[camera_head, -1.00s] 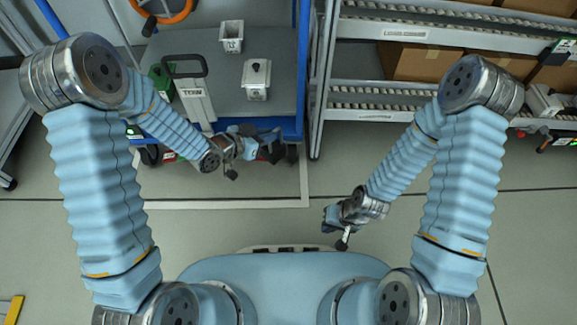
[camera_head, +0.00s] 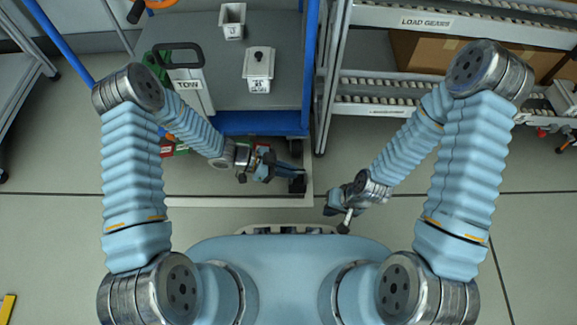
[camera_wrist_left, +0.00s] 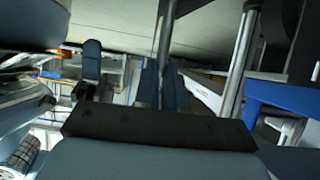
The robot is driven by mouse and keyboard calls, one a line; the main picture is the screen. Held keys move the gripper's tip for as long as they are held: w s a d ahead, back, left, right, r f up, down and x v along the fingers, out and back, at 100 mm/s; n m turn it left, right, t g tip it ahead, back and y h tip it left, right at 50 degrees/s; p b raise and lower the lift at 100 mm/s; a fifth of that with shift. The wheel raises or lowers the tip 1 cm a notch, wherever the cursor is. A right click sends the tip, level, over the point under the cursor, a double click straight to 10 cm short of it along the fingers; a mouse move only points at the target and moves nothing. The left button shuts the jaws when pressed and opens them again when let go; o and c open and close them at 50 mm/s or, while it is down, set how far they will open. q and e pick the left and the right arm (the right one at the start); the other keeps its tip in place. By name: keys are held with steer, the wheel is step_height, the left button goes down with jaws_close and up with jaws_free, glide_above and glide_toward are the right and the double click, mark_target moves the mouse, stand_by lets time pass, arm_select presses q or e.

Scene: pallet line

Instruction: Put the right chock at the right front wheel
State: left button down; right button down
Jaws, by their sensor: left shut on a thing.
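My left gripper (camera_head: 268,166) is just in front of the blue-edged cart, near its right front corner. It is shut on a dark block, seemingly the right chock (camera_head: 297,184), which shows at the gripper's far end. The right front wheel (camera_head: 296,146) is under the cart corner, a little above the block in the head view, with a small gap between them. In the left wrist view the chock cannot be made out clearly; the cart's blue edge (camera_wrist_left: 285,96) is on the right. My right gripper (camera_head: 341,208) hangs over open floor; its jaws are too small to read.
A roller rack (camera_head: 385,95) with cartons is on the right.

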arm_select(q)
steer(key=shift+w+f+b, duration=0.3)
steer(key=shift+w+f, duration=0.45)
steer(key=shift+w, duration=0.25)
steer(key=shift+w+f+b, duration=0.3)
steer(key=shift+w+f, duration=0.45)
steer(key=shift+w, duration=0.25)
steer(key=shift+f, duration=0.1)
steer(key=c, duration=1.2)
jaws_free()
